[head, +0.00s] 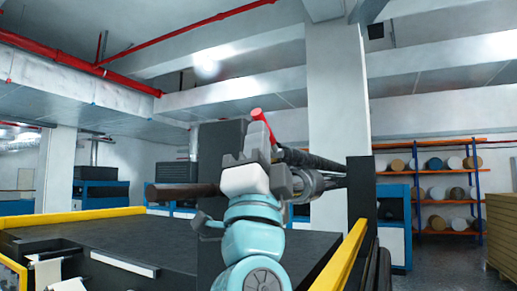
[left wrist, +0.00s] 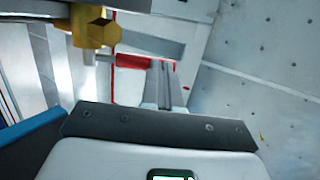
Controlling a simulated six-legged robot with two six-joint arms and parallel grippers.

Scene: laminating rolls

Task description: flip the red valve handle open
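The red valve handle (head: 264,125) shows at the top of my left gripper (head: 257,137) in the head view, slanting down to the right behind the fingers. In the left wrist view the red handle (left wrist: 133,61) lies crosswise, its right end at the fingers (left wrist: 163,72); whether they touch is unclear. The yellow brass-coloured valve body (left wrist: 90,27) is at the upper left there. The left gripper's grey fingers look close together, with no clear sign of the handle between them. The valve body is hidden in the head view. My right gripper is not in view.
A dark machine table (head: 180,232) with yellow edge rails (head: 343,258) lies below the arm. A brown roller (head: 180,193) and dark bars (head: 310,160) are close beside the gripper. An orange shelf with rolls (head: 447,186) stands at the far right.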

